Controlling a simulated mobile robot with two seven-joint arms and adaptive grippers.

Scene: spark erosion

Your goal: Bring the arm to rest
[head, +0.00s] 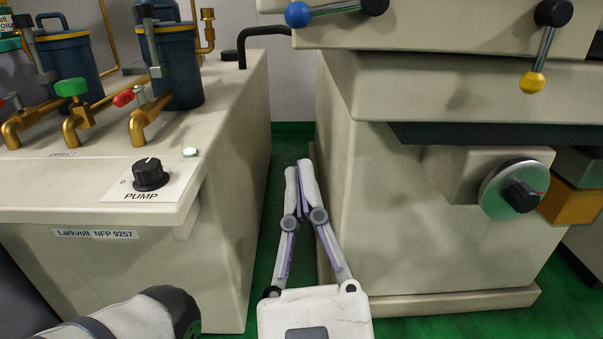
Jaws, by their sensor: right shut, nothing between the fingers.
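My right gripper (301,168) is in the lower middle of the head view, pointing away from me. Its two white and purple fingers meet at the tips, shut with nothing between them. It hangs in front of the gap between two beige machine cabinets. Part of my left arm (120,318) shows at the bottom left, a white link with a dark round end. My left gripper is out of view.
The left cabinet (225,235) carries a black PUMP knob (150,174), brass taps (147,118) and blue canisters (182,65). The right machine (430,235) has a handwheel (514,189) and levers with blue (298,14) and yellow (532,83) balls. Green floor (292,141) shows in the narrow gap.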

